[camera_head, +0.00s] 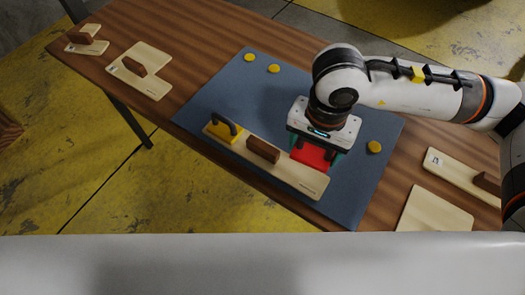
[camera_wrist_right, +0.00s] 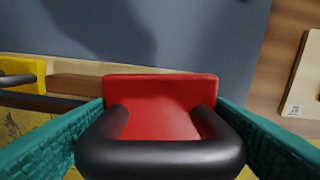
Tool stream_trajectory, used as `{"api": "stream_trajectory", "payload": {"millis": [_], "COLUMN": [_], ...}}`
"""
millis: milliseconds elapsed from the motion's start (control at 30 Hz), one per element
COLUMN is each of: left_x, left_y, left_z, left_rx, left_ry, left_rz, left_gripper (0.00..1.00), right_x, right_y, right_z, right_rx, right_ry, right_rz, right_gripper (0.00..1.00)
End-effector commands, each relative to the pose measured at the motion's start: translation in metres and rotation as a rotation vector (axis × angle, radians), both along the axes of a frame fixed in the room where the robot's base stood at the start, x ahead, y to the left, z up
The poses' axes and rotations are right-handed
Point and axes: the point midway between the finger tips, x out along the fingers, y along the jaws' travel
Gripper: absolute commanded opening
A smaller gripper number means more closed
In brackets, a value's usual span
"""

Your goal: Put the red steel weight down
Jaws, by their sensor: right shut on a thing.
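My right gripper (camera_head: 316,148) points down with its teal fingers shut on the black handle (camera_wrist_right: 160,157) of the red steel weight (camera_head: 312,155). The red weight (camera_wrist_right: 160,105) looks level in the right wrist view. It is over the right part of a long pale wooden board (camera_head: 318,181). I cannot tell whether it touches the board. A yellow weight (camera_head: 222,130) with a black handle stands on the board's left end. A brown block (camera_head: 263,149) sits between the two weights. My left gripper is not in view.
The board lies on a blue mat (camera_head: 225,88) on a wooden table (camera_head: 200,40). Yellow discs (camera_head: 249,57), (camera_head: 273,68) and (camera_head: 374,147) lie on the mat. More pale boards lie at the left (camera_head: 150,88) and right (camera_head: 435,212). The mat's upper left is mostly clear.

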Motion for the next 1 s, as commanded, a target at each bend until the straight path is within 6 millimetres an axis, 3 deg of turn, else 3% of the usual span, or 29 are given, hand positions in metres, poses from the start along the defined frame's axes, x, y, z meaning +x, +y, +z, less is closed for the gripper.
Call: {"api": "stream_trajectory", "payload": {"millis": [33,100,367,700,1000], "left_x": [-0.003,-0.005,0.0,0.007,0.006], "left_y": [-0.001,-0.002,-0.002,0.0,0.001], "left_z": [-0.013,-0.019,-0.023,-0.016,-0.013], "left_rx": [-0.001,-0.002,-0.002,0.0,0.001], "left_ry": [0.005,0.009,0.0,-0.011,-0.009], "left_rz": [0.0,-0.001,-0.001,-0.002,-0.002], "left_gripper": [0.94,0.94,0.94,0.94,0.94], "right_x": [-0.001,-0.004,-0.01,-0.01,-0.01], "right_y": [0.002,0.003,0.003,0.003,0.003], "right_z": [-0.001,0.003,0.009,-0.043,-0.075], "right_rx": [0.0,0.002,0.002,0.002,0.003], "right_ry": [-0.01,-0.008,0.0,0.002,0.003], "right_rz": [-0.025,-0.064,-0.121,-0.122,-0.121], "right_gripper": [0.29,0.29,0.29,0.29,0.29]}}
